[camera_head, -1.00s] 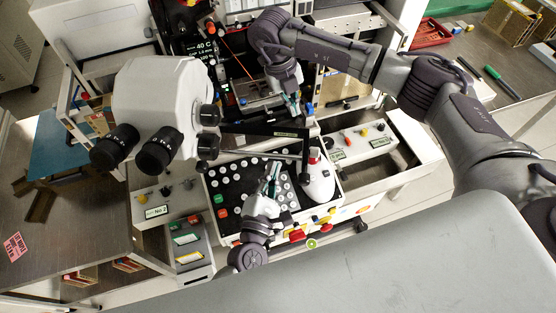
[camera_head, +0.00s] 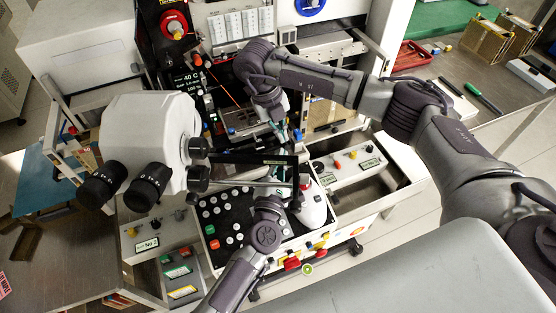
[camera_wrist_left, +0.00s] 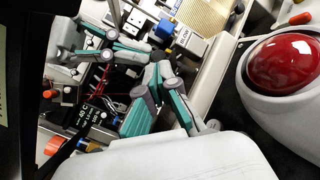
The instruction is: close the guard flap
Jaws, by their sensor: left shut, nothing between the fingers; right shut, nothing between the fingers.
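The guard flap appears to be the dark-framed clear panel (camera_head: 250,158) with a small label, in front of the machine in the head view. It stands tilted over the far part of the black button panel. My left gripper (camera_head: 279,178) is shut and empty at the flap's lower part, partly covered by the frame; contact is unclear. It also shows in the left wrist view (camera_wrist_left: 160,75), where a dark edge at the left may be the flap. My right gripper (camera_head: 287,132) is shut and empty behind the flap, near the machine's work area.
The microscope head (camera_head: 150,135) stands left of the flap. A white controller with a red ball (camera_head: 312,203) sits close to its right; the ball is large in the left wrist view (camera_wrist_left: 285,62). The button panel (camera_head: 220,225) lies below. An open-topped bay (camera_head: 385,185) is at right.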

